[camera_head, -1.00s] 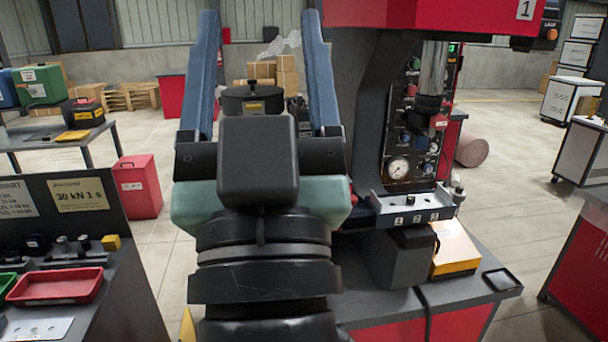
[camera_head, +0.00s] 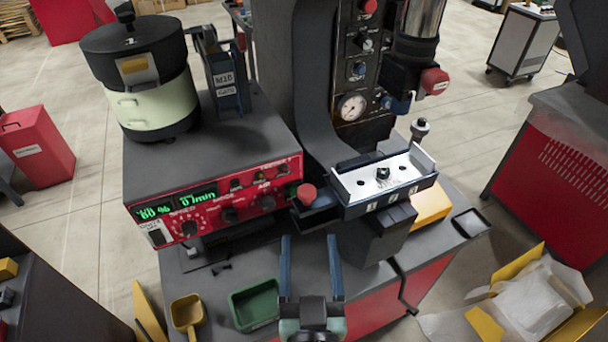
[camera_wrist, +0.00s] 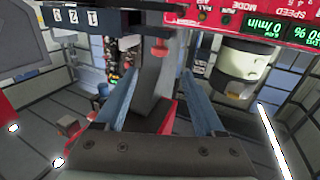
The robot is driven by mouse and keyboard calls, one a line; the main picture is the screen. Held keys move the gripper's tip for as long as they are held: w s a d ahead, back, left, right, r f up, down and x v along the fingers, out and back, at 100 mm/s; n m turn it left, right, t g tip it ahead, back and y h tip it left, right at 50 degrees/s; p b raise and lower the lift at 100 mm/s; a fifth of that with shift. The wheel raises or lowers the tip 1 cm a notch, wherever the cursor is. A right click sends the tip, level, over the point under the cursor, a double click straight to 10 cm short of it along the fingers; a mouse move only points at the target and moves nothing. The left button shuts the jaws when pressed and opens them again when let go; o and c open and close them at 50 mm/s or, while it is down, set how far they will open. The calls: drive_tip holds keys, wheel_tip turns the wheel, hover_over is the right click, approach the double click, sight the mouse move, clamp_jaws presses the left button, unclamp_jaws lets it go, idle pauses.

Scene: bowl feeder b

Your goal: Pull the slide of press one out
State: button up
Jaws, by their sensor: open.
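The slide of press one (camera_head: 352,211) is a dark blue carriage with a silver plate, a small black knob on top and the numbers 1, 2, 3 on its front. It sits at the foot of the press column (camera_head: 290,90). In the wrist view its numbered front (camera_wrist: 72,16) shows at the top left. A red knob (camera_head: 307,193) stands just left of it; it also shows in the wrist view (camera_wrist: 160,48). My gripper (camera_head: 309,246) is open and empty, apart from the slide, in front of and below the red knob.
A red control box (camera_head: 215,205) carrying a bowl feeder (camera_head: 140,85) stands left of the press. A green bin (camera_head: 254,304) and yellow scoop (camera_head: 187,312) lie near my gripper's left. An open carton (camera_head: 530,300) is at lower right.

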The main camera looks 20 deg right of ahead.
sight(307, 198)
drive_tip(key=p+x, duration=0.2)
drive_tip(key=x, duration=1)
drive_tip(key=shift+w, duration=0.15)
clamp_jaws()
idle(1.1)
